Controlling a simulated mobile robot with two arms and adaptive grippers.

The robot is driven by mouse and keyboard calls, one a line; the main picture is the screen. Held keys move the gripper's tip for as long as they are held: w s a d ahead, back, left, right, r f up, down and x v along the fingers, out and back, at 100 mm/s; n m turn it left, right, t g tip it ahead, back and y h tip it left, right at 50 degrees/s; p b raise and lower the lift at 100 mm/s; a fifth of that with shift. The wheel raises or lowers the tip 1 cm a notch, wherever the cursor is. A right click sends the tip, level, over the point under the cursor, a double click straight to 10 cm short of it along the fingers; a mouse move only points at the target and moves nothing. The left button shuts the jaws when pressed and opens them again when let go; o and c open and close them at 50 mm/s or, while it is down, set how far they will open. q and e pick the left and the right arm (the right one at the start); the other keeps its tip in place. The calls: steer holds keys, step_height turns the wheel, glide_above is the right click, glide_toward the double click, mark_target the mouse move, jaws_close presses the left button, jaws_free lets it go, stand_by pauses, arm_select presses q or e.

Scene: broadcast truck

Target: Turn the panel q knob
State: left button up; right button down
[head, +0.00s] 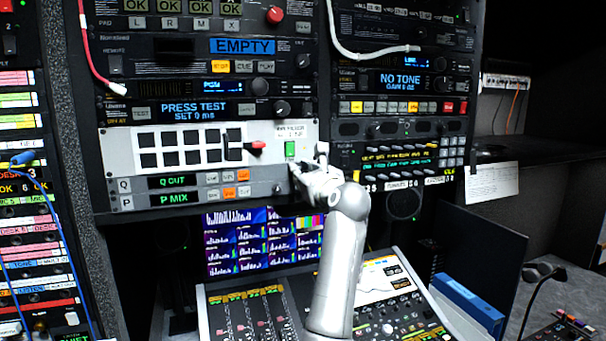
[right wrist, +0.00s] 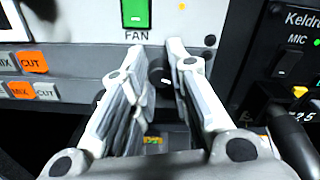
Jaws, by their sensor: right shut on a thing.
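The Q panel shows in the head view as a light rack unit with a green "Q OUT" display (head: 173,181) and small white and orange buttons. The panel q knob (right wrist: 158,77) is a small dark knob with a white mark, below the green FAN switch in the right wrist view. My right gripper (head: 298,178) is at the right end of this panel. In the right wrist view my right gripper (right wrist: 158,72) has its two fingers on either side of the knob, shut on it. In the head view the gripper hides the knob. My left gripper is not in view.
The green FAN switch (head: 290,149) sits just above the gripper. A red-tipped lever (head: 257,146) sticks out to its left. A unit with a keypad (head: 452,152) is to the right. A mixing desk (head: 250,316) stands below.

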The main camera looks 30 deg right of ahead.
steer(key=m, duration=2.3)
steer(key=shift+f+m+h, duration=0.3)
steer(key=shift+f, duration=0.1)
stand_by(2.1)
stand_by(0.5)
